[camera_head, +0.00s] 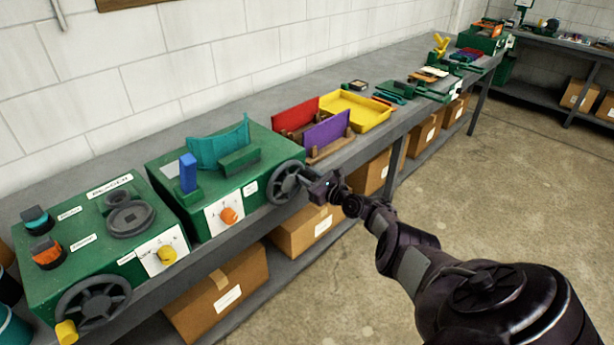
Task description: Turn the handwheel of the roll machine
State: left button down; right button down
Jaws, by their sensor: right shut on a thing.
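The fingertips are small here, and the exact part gripped is hard to see. My left gripper is not in view.
Another green machine (75,238) with its own handwheel (92,302) stands at the near left. Cardboard boxes (220,290) sit on the lower shelf. The floor at right is clear.

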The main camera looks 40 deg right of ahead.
jog(key=shift+f, duration=0.15)
jog(key=c, duration=1.3)
grip_release()
jog(key=shift+s+p, duration=0.3)
jog(key=shift+p, duration=0.05)
jog(key=s+p, duration=0.1)
jog(key=s, duration=0.1)
jog(key=s+p, duration=0.1)
jog(key=s, duration=0.1)
jog(key=s+p, duration=0.2)
jog(key=shift+s+d, duration=0.2)
jog(key=shift+d, duration=0.1)
jog(key=shift+s, duration=0.4)
